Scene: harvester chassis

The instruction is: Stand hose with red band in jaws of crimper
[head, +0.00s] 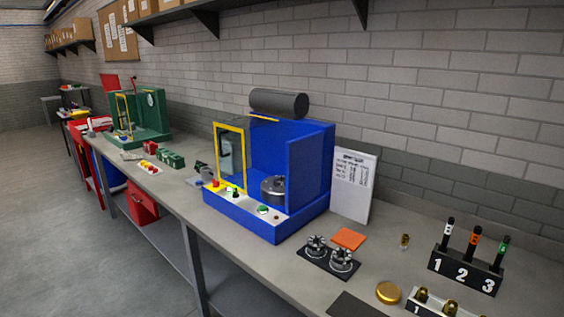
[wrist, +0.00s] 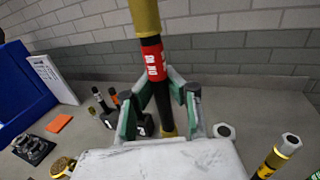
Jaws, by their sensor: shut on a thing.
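The hose with the red band (wrist: 153,62) is black, with a brass fitting at its top end and another brass part low down. In the wrist view it stands roughly upright, slightly tilted. My gripper (wrist: 162,98) is shut around the hose below the red band. The gripper is not in the head view. The crimper appears to be the blue machine (head: 255,222) on the bench, with a yellow-framed clear guard and a round metal jaw unit (head: 273,188). Its blue side also shows at the left edge of the wrist view (wrist: 18,90). The hose is well apart from it.
A black numbered rack (head: 465,271) holds hoses with white, orange and green bands. Metal dies (head: 330,254) on a black mat, an orange pad (head: 348,238), a gold disc (head: 389,292) and brass fittings (head: 422,295) lie nearby. A white sheet (head: 354,185) leans beside the machine.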

